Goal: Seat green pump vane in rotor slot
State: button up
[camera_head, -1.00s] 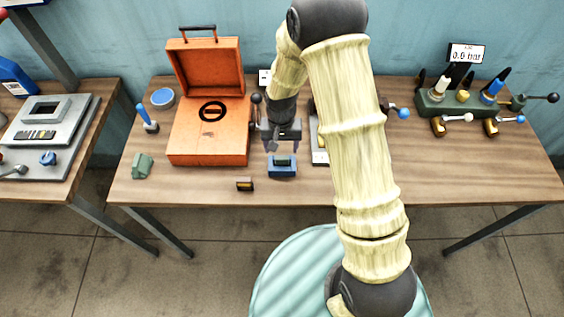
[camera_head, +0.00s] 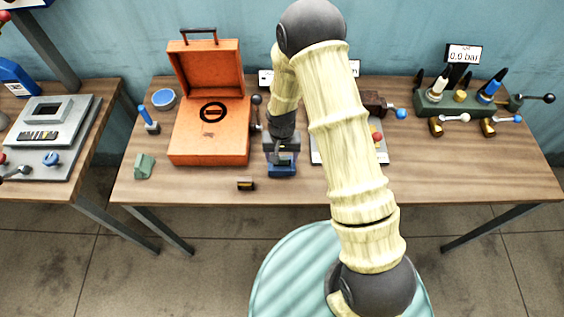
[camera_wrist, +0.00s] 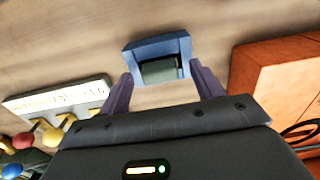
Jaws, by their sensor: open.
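A small dark-green block (camera_wrist: 161,70), which looks like the vane, sits in the recess of a blue holder (camera_wrist: 178,47) in the wrist view. The blue holder also shows near the table's front edge in the head view (camera_head: 282,172), where my gripper hides the green block. My gripper (camera_wrist: 164,84) is open and empty, with a finger on each side of the green block's near face. The fingers appear close to the holder; I cannot tell whether they touch it. I cannot make out a rotor slot for certain.
An open orange case (camera_head: 208,140) with a black ring stands left of my gripper. A grey panel (camera_head: 382,155) with coloured knobs lies to the right, partly behind my arm. A small dark block (camera_head: 245,184) and a faceted green block (camera_head: 144,167) lie near the front left.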

aim_at(282, 158)
jog(key=c, duration=1.1)
notch_tip(282, 158, up, 10)
jog(key=shift+r+b, duration=0.1)
jog(key=shift+b, duration=1.15)
